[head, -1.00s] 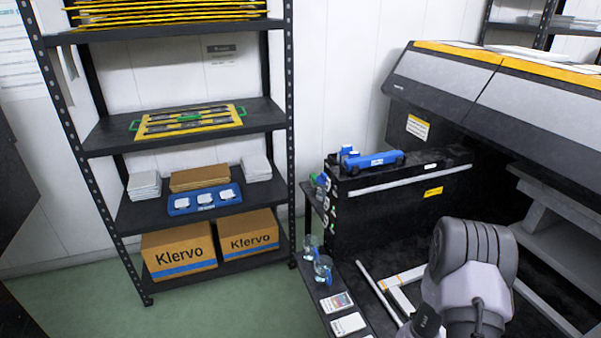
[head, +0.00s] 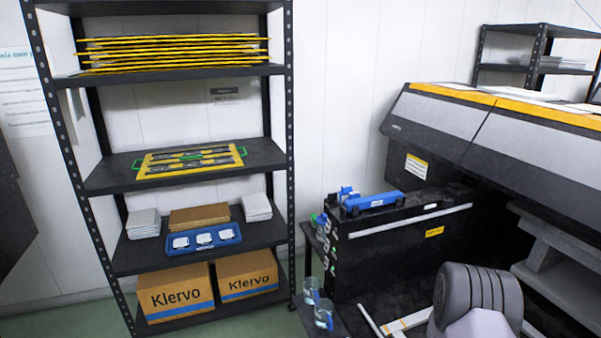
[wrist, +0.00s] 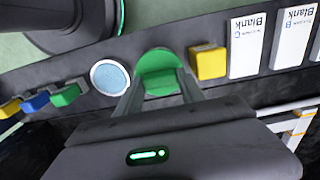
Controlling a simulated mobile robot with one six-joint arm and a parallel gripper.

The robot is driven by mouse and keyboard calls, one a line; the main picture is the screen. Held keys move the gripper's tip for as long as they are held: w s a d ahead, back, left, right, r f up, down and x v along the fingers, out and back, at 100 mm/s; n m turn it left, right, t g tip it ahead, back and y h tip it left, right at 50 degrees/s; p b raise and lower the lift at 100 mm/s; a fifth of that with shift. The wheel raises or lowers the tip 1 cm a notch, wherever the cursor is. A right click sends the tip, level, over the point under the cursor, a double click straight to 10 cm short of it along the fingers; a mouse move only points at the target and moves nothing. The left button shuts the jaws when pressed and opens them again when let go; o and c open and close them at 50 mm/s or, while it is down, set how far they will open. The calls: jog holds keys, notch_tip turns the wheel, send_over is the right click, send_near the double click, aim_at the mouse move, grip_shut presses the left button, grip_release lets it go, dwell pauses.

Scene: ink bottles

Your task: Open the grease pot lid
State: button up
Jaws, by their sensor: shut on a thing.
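In the wrist view, my gripper (wrist: 159,76) is shut on a green round piece (wrist: 156,72), which lies between its two fingers over a dark narrow shelf (wrist: 225,90). The piece looks like a lid, but I cannot tell for sure that it is the grease pot's. Left of it is a round pot (wrist: 110,76) with a pale blue top. In the head view, two glass jars with blue in them, a rear one (head: 311,289) and a front one (head: 323,314), stand beside the black cabinet.
A yellow block (wrist: 208,62) and white "Blank" cards (wrist: 249,45) lie right of the green piece. Blue (wrist: 36,101) and green (wrist: 66,95) pieces lie to the left. A black shelf rack (head: 180,179) and a large printer (head: 440,125) flank the jars.

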jog(key=shift+d+r, duration=0.1)
jog(key=shift+r, duration=0.1)
jog(key=shift+w+d+r+p, duration=0.15)
jog(key=shift+d+r+p, duration=0.05)
jog(key=shift+p, duration=0.5)
jog(key=shift+r+p, duration=0.2)
jog(key=shift+p, duration=0.15)
jog(key=shift+d+r, duration=0.1)
jog(key=shift+d, duration=0.05)
jog(key=shift+w+d+p, duration=0.1)
jog(key=shift+d+p, duration=0.05)
jog(key=shift+p, duration=0.3)
